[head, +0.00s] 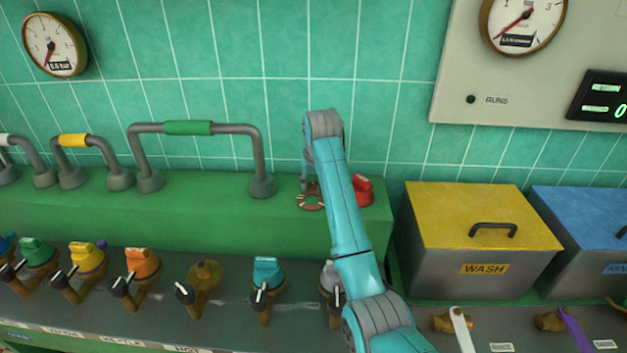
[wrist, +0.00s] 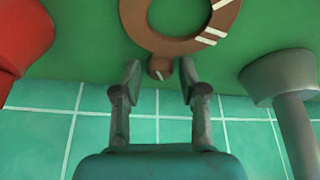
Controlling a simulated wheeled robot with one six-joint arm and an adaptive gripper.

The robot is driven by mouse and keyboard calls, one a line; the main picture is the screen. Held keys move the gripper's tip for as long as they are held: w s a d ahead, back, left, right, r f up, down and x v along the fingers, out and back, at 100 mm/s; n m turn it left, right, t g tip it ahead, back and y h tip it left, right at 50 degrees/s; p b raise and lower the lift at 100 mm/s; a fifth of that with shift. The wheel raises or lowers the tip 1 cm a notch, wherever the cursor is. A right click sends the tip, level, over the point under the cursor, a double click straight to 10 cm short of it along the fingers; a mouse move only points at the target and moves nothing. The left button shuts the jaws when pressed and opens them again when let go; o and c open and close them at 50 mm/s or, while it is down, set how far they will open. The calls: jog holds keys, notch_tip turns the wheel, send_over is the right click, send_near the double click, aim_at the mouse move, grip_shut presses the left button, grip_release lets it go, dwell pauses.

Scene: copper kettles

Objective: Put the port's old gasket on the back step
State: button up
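The old gasket is a brown ring with white marks (head: 311,206), and it lies on the green back step (head: 215,215) beside my arm. The wrist view shows the ring (wrist: 175,44) flat on the green surface, with a small round brown knob (wrist: 160,68) on its near edge. My gripper (wrist: 160,74) is open, its fingertips on either side of the knob with gaps showing. Nothing is held. In the head view my gripper is mostly hidden behind my arm. A brown port (head: 204,274) on the lower ledge has no coloured cap.
A red object (head: 362,190) stands on the step right of the gasket. A grey pipe handle with a green grip (head: 188,128) rises to the left. Capped valves, including an orange one (head: 142,263), line the lower ledge. A yellow-lidded WASH bin (head: 480,215) stands right.

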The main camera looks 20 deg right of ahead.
jog(key=shift+r, duration=0.1)
jog(key=shift+v, duration=3.7)
